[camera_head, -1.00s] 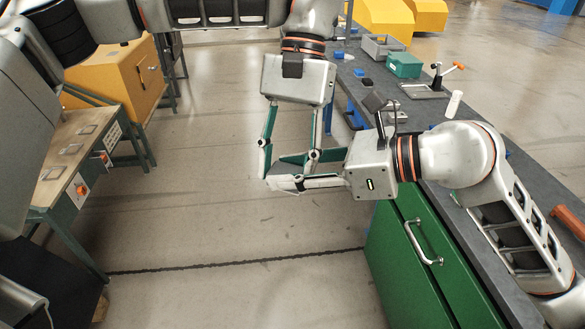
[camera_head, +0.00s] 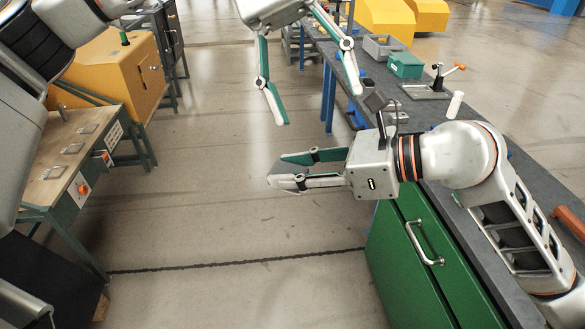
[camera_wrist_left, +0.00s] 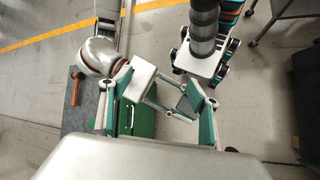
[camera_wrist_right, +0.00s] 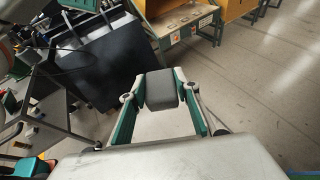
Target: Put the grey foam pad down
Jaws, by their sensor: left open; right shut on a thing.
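The grey foam pad (camera_head: 289,172) is between the fingers of my right gripper (camera_head: 279,170) in the head view, held in the air over the open floor. In the right wrist view the pad (camera_wrist_right: 160,88) shows as a dark rounded block with a finger on each side. My left gripper (camera_head: 318,106) is open and empty, above and to the right of the pad in the head view and clear of it. The left wrist view shows the pad (camera_wrist_left: 189,104) in the right gripper, near one left finger in the picture. Part of the pad is hidden by the right fingers.
A dark-topped workbench with green drawers (camera_head: 405,265) stands at the right. It carries a green bin (camera_head: 405,65), a grey bin (camera_head: 383,46) and a white cylinder (camera_head: 454,104). A wooden-topped table (camera_head: 55,185) and a yellow cabinet (camera_head: 110,75) stand at the left. The floor between is clear.

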